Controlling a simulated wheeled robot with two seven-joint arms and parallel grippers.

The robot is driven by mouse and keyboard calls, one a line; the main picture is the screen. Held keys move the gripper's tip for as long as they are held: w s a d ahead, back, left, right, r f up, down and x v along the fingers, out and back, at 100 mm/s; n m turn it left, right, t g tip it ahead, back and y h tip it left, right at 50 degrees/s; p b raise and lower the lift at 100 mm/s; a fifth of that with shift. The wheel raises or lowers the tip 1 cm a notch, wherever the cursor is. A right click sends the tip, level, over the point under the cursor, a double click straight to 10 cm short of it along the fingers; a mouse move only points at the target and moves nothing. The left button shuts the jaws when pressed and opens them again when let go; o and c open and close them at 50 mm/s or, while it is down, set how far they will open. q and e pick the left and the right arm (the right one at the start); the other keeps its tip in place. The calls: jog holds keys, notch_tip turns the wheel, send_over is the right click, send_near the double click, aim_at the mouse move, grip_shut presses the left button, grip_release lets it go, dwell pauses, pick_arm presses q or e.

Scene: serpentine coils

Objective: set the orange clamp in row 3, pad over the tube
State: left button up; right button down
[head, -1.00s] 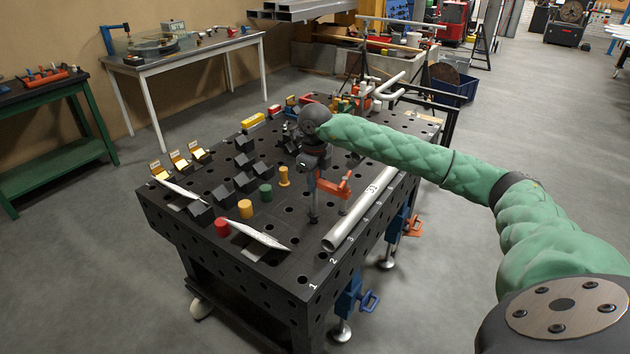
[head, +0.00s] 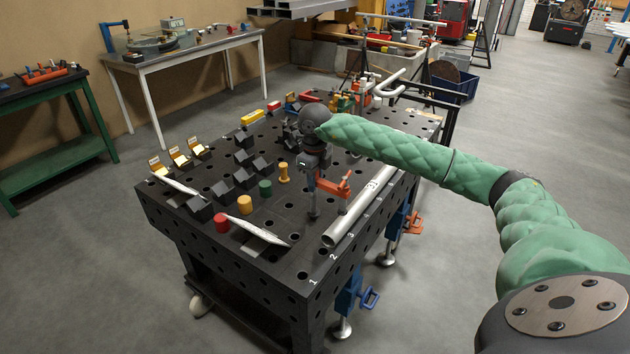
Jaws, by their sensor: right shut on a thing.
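My right gripper (head: 311,166) is shut on the orange clamp (head: 331,187), holding it upright over the black fixture table (head: 285,277). The clamp's grey post (head: 314,205) points down at the table top; I cannot tell whether its tip is in a hole. Its orange arm reaches right, with a red handle and a spindle at its end, near the left side of the grey tube (head: 352,216). I cannot tell whether the pad touches the tube. White numbers 1, 2 and 3 mark rows along the table's front right edge. My left gripper is out of view.
Red (head: 222,222), yellow (head: 245,204) and green (head: 265,188) cylinders and several black V-blocks (head: 221,190) stand left of the clamp. A pointed pale piece (head: 257,231) lies near the front. More clamps (head: 345,101) crowd the far end.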

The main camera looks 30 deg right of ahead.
jog(key=shift+f+b, duration=0.6)
jog(key=shift+f, duration=0.15)
jog(key=c, duration=1.2)
grip_release()
jog(key=shift+o, duration=0.2)
